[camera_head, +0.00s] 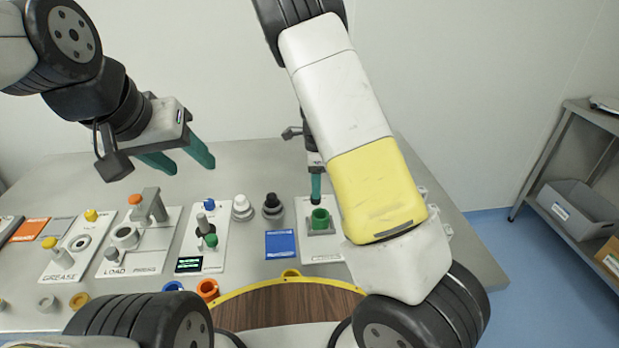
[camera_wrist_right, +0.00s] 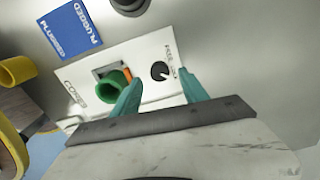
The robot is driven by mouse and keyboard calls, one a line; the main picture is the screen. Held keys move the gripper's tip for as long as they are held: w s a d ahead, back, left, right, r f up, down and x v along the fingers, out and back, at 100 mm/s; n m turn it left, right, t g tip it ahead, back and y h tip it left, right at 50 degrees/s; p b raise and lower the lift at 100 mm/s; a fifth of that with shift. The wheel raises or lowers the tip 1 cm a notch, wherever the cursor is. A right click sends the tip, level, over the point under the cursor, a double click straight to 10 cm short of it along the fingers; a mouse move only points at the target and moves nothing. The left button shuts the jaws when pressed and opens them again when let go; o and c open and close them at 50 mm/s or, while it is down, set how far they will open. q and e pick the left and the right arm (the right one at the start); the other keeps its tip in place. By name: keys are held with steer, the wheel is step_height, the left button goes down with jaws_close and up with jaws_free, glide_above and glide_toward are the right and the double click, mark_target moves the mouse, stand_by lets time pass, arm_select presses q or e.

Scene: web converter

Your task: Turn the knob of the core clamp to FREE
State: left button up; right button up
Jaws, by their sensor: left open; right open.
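The core clamp is a white panel (camera_head: 335,248) with a green ring-shaped core (camera_head: 320,219) in a grey holder. In the right wrist view, its panel (camera_wrist_right: 78,88) carries the green core (camera_wrist_right: 112,86), a small orange part beside it and a black round knob (camera_wrist_right: 160,71). Small print beside the knob is too blurred to read, and its setting is unclear. My right gripper (camera_wrist_right: 159,77) is open, with one teal finger on each side of the knob in the picture; contact cannot be told. My left gripper (camera_head: 191,166) is open and empty above the table.
A blue card (camera_head: 281,245) lies left of the clamp. Further left are white and black knobs, a panel with a display (camera_head: 189,264), and the LOAD (camera_head: 112,262) and GREASE (camera_head: 62,262) panels. A yellow-rimmed wooden round (camera_head: 270,305) is in front. A shelf (camera_head: 562,190) stands right.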

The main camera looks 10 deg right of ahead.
steer(key=shift+f, duration=1.75)
steer(key=shift+c, duration=0.2)
jaws_close()
